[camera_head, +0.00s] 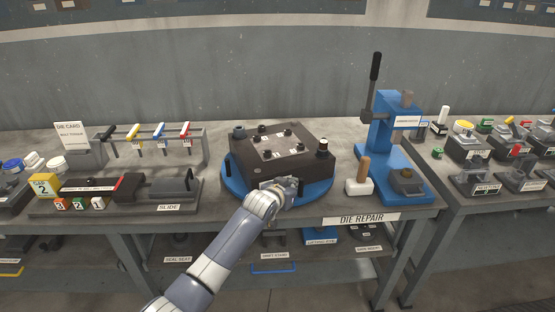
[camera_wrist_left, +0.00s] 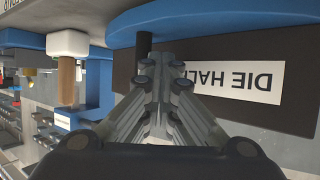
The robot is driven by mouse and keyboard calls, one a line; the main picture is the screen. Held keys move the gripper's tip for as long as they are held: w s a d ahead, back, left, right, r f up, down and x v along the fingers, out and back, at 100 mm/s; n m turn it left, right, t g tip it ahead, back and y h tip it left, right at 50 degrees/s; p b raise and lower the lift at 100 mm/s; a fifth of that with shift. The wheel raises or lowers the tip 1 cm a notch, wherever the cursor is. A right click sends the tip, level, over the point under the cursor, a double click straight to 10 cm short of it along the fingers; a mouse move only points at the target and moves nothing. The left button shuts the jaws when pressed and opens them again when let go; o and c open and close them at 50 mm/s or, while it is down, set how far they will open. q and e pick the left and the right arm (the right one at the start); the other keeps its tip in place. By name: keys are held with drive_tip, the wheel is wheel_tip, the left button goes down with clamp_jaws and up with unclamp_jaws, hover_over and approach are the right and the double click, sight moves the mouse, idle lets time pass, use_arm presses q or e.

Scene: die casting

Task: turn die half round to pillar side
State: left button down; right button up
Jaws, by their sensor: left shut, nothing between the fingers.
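The die half (camera_head: 300,165) is a dark brown block on a round blue turntable (camera_head: 233,184) at the middle of the bench. A dark post with a pale band (camera_head: 322,147) stands at its right corner, and a dark round bush (camera_head: 239,131) at its left corner. My left gripper (camera_head: 290,185) is at the front of the turntable, close to the block's near side. In the left wrist view the gripper (camera_wrist_left: 162,75) is shut and empty, its tips beside a dark upright peg (camera_wrist_left: 144,42); I cannot tell whether they touch. The upside-down DIE HALF label (camera_wrist_left: 235,78) shows there. My right gripper is out of view.
A blue press (camera_head: 390,140) and a wooden-handled mallet (camera_head: 360,177) stand right of the turntable. A slide fixture (camera_head: 170,190) and a rack of coloured handles (camera_head: 150,142) stand left. The DIE REPAIR sign (camera_head: 368,219) is on the bench's front edge.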

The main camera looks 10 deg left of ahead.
sight(301, 184)
use_arm(q)
drive_tip(key=shift+w+d+b, duration=0.4)
drive_tip(key=shift+w+d, duration=0.1)
drive_tip(key=shift+d, duration=0.2)
drive_tip(key=shift+w+d+b, duration=0.4)
drive_tip(key=shift+w+d, duration=0.05)
drive_tip(key=shift+d, duration=0.2)
drive_tip(key=shift+w+d+b, duration=1.2)
drive_tip(key=shift+w+b, duration=0.25)
drive_tip(key=shift+b, duration=0.25)
drive_tip(key=shift+a+r, duration=0.1)
drive_tip(key=shift+s+a+r+p, duration=0.1)
drive_tip(key=shift+s+a+p, duration=0.15)
drive_tip(key=shift+p, duration=0.5)
drive_tip(key=shift+s+a+r+p, duration=0.15)
drive_tip(key=shift+s+a+p, duration=0.25)
drive_tip(key=shift+p, duration=0.3)
drive_tip(key=shift+s+a+r+p, duration=0.15)
drive_tip(key=shift+s+p, duration=0.3)
drive_tip(key=shift+p, duration=0.2)
